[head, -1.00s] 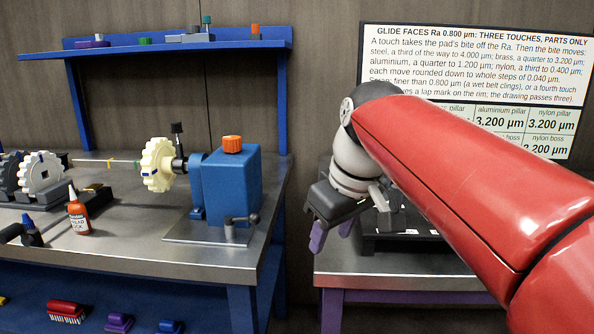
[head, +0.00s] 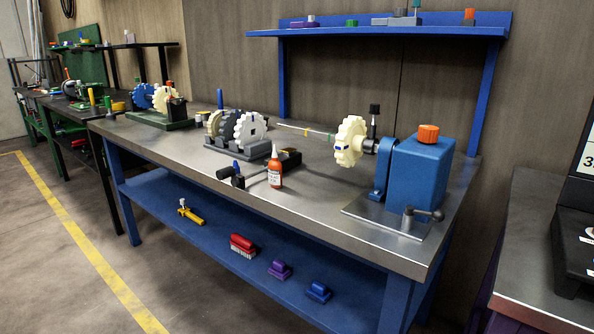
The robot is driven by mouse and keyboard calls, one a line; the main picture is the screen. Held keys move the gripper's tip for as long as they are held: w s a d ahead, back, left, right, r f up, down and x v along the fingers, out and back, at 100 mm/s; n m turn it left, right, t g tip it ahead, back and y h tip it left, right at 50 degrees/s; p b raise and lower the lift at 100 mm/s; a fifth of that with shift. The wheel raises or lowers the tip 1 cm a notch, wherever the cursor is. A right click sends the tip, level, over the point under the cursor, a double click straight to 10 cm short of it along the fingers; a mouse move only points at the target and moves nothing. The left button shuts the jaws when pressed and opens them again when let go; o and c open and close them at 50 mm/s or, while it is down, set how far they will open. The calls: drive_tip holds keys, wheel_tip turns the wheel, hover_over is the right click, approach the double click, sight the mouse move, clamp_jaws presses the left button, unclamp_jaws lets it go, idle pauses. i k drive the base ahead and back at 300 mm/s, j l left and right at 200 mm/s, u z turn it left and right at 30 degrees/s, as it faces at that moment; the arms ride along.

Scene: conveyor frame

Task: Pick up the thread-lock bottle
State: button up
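The thread-lock bottle (head: 275,167) is a small red-orange bottle with a pale label and a pale pointed tip. It stands upright on the steel bench top (head: 330,191), near the front edge. Just left of it lies a dark tool-like item (head: 234,173) with a blue tip. My gripper and arm are not in the current head view.
A blue machine block (head: 420,178) with an orange knob and a cream gear (head: 350,141) stands right of the bottle. Gears on a grey stand (head: 237,131) are behind it. A lower shelf (head: 208,236) holds brushes. Floor in front is open.

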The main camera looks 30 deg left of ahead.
sight(275, 168)
drive_tip(key=u, duration=1.6)
